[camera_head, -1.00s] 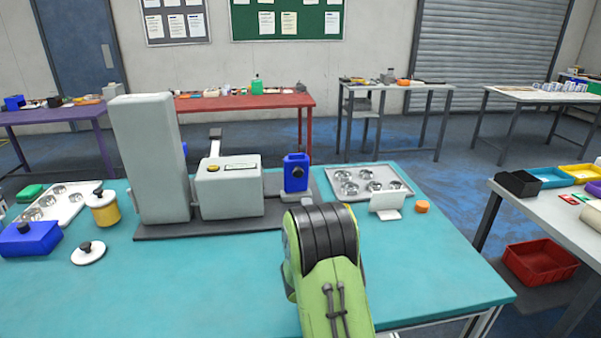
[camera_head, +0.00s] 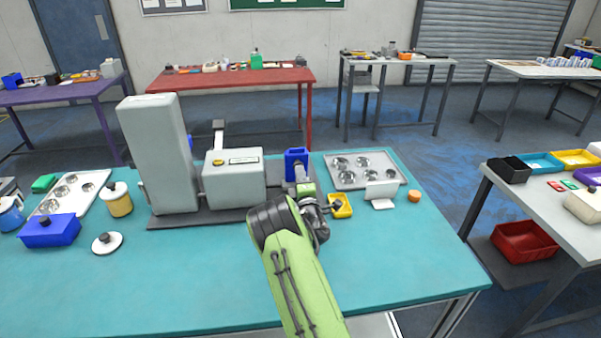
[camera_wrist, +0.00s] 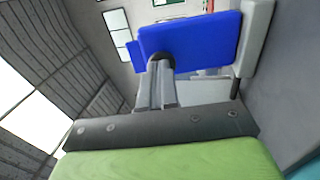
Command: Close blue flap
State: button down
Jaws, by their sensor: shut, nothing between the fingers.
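The blue flap (camera_wrist: 190,40) fills the upper middle of the wrist view as a flat blue panel with a dark round knob (camera_wrist: 160,60). In the head view the blue part (camera_head: 296,160) stands upright at the right end of the grey machine (camera_head: 235,178). My gripper (camera_wrist: 161,75) is shut and empty, its fingertips in front of the knob and lower edge of the panel. Whether they touch is unclear. In the head view my gripper (camera_head: 304,187) is just below the blue part, partly hidden by my wrist.
A metal tray with round cups (camera_head: 365,181), a small yellow piece with a dark knob (camera_head: 340,206), a white stand (camera_head: 382,194) and an orange disc (camera_head: 414,196) lie to the right. A blue box (camera_head: 50,231) and white lid (camera_head: 107,242) lie left.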

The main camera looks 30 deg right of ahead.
aim_at(298, 150)
jog(key=shift+r+p, duration=0.15)
jog(key=shift+p, duration=0.2)
